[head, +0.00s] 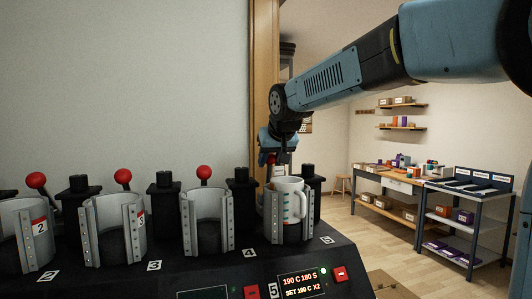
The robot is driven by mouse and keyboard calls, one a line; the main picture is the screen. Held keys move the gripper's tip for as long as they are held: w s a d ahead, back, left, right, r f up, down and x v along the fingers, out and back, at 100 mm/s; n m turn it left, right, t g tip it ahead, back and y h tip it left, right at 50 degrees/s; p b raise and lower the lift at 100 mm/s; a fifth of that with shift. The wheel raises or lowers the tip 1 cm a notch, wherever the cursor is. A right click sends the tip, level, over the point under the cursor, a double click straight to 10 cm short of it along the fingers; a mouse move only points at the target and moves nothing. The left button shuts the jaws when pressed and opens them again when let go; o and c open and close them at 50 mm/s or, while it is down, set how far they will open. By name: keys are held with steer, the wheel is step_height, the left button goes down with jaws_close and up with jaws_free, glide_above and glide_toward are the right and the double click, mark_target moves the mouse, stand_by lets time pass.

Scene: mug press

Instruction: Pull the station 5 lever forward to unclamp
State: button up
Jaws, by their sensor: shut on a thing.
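Station 5 (273,217) is the rightmost clamp on the black press, above the label 5. A white mug (290,188) with green marks stands upright inside its metal cuff. My gripper (271,160) points down behind the mug, shut on the station 5 lever. A bit of the lever's red knob (270,158) shows between the fingers. The mug and cuff hide most of the lever's shaft, so I cannot tell its tilt well.
Stations 2 (22,240), 3 (113,232) and 4 (207,225) stand in a row to the left, with red-knobbed levers behind them. A display (301,286) and red buttons are on the press front. A workbench (385,181) stands far right, beyond open floor.

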steer(key=shift+s, duration=0.1)
steer(key=shift+s+d+f, duration=0.2)
steer(key=shift+s, duration=0.3)
steer(key=shift+s+d+f, duration=0.15)
steer(key=shift+s+f, duration=0.05)
steer(key=shift+s, duration=0.3)
steer(key=o, duration=0.7)
steer(key=shift+r, duration=0.1)
steer(key=r, duration=0.3)
steer(key=s+r, duration=0.1)
steer(key=r, duration=0.2)
steer(key=shift+s+d+r, duration=0.15)
steer(key=shift+s, duration=0.05)
